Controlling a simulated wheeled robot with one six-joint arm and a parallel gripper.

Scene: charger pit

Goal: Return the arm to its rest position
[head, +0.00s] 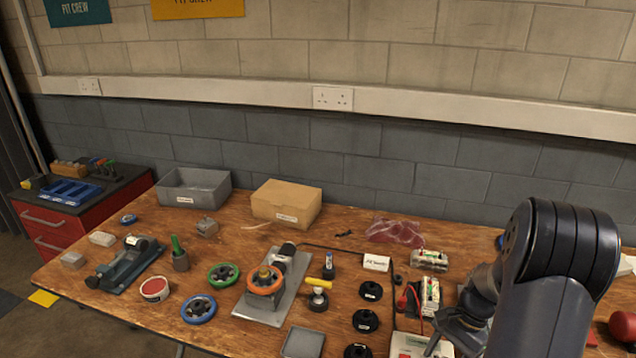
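My arm rises at the right of the head view, in front of the wooden workbench (225,325). Its large dark upper joint hides part of the bench's right side. My gripper (440,335) points down near the front right of the bench, close to a white and red device (408,343). The fingers are dark, small and partly cut by the arm and the frame edge. I cannot tell whether they are open or shut, or whether they hold anything.
A grey bin (193,188) and a cardboard box (287,203) stand at the back. An orange wheel (265,281) sits on a metal plate mid-bench. Battery packs (429,296) and black discs (365,321) lie near my gripper. A red tool cabinet (60,225) stands left.

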